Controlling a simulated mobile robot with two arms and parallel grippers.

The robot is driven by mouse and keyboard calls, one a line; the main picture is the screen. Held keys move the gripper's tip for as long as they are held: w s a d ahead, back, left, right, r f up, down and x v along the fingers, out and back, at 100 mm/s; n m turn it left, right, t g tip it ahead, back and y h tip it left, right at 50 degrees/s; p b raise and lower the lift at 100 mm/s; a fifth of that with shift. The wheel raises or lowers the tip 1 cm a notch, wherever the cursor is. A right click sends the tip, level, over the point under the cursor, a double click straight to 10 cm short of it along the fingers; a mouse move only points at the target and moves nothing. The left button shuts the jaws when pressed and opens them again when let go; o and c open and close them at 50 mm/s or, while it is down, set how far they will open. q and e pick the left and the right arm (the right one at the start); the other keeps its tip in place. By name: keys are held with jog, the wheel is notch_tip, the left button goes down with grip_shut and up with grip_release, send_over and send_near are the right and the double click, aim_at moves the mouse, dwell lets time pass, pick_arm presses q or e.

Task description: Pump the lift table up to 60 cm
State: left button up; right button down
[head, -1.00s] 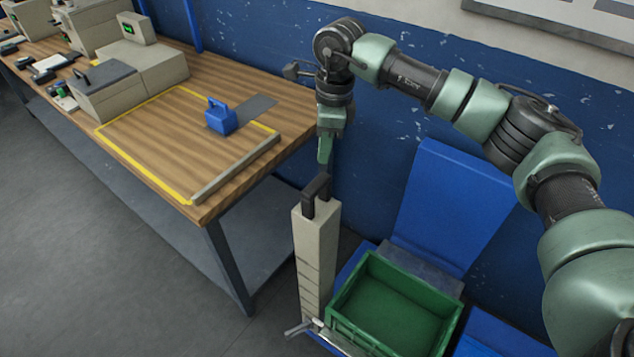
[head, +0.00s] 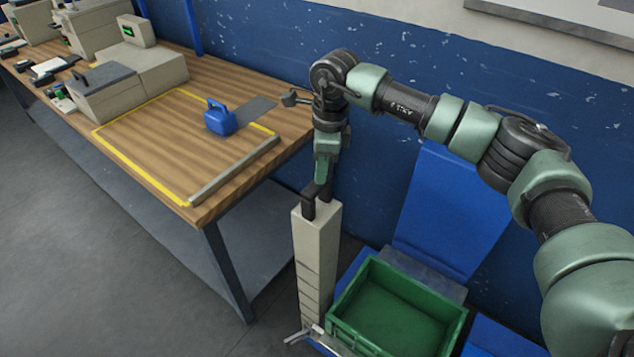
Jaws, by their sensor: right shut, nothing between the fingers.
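A beige upright column (head: 316,255) stands beside the blue lift table, with a dark pump handle (head: 310,204) at its top. My right gripper (head: 321,184) is shut and empty, pointing down at the handle's upper end. It looks to be touching the handle, but the fingertips partly overlap it in view, so contact is not certain. A green crate (head: 462,318) rests over the blue lift table (head: 349,268), whose top is mostly hidden by it. A small metal lever (head: 298,337) shows at the column's foot. My left gripper is not in view.
A wooden workbench (head: 150,150) stands to the left, its corner close to the column. On it are a blue handled block (head: 219,118), a metal bar (head: 235,170) and beige machine boxes (head: 105,92). A blue wall (head: 400,45) runs behind my arm.

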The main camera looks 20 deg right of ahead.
aim_at(321, 187)
notch_tip(321, 187, down, 5)
jog(key=b, duration=0.3)
jog(key=shift+b, duration=0.4)
jog(key=shift+r, duration=0.1)
jog(key=shift+s+d+r, duration=0.15)
jog(key=shift+d, duration=0.35)
jog(key=shift+s+d+r, duration=0.2)
jog(key=shift+d, duration=0.35)
jog(key=shift+s+d+r, duration=0.15)
jog(key=shift+d, duration=0.35)
jog(key=shift+r, duration=0.2)
notch_tip(321, 187, up, 8)
jog(key=b, duration=0.1)
jog(key=shift+d+f, duration=0.25)
jog(key=shift+d, duration=0.05)
jog(key=shift+s, duration=0.1)
